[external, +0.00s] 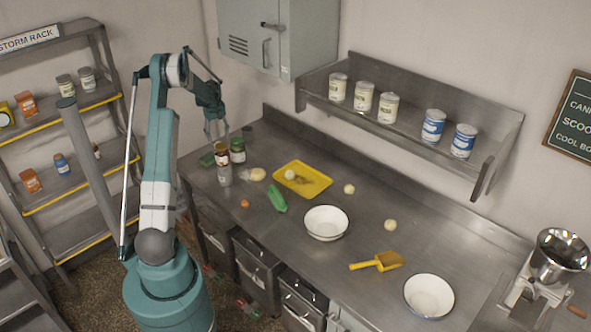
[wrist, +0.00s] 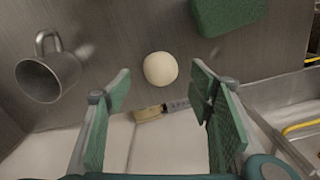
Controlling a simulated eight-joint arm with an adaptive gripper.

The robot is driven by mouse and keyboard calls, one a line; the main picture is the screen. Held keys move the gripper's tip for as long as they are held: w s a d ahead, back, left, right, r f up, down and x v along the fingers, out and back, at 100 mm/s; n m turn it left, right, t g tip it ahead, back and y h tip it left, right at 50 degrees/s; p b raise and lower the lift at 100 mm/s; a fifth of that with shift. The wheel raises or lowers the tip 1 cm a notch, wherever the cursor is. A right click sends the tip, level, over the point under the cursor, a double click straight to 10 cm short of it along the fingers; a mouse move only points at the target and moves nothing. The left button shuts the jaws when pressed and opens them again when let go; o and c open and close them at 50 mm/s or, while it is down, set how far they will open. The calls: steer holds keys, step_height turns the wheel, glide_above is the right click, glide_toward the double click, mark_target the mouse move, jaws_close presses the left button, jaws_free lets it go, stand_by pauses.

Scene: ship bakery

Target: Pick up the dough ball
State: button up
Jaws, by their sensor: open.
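In the wrist view a pale, round dough ball (wrist: 160,69) rests on the grey metal counter, just beyond and between my fingertips. My gripper (wrist: 160,88) is open and empty, with its green fingers apart on either side, and it does not touch the ball. In the external view my gripper (external: 215,135) hangs over the far left end of the counter. Similar pale balls show there on a yellow tray (external: 314,191), behind the white bowl (external: 326,223) and farther right (external: 390,225). I cannot tell which one the wrist view shows.
In the wrist view a metal mug (wrist: 40,80) lies left of the ball, a green block (wrist: 228,14) is upper right, and a brush (wrist: 152,112) is close below. Jars (external: 237,150) stand near my gripper. A yellow scoop (external: 380,261) lies right; a wall shelf (external: 400,127) overhangs the counter.

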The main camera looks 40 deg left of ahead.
steer(key=shift+f, duration=2.3)
steer(key=shift+c, duration=0.7)
steer(key=c, duration=0.9)
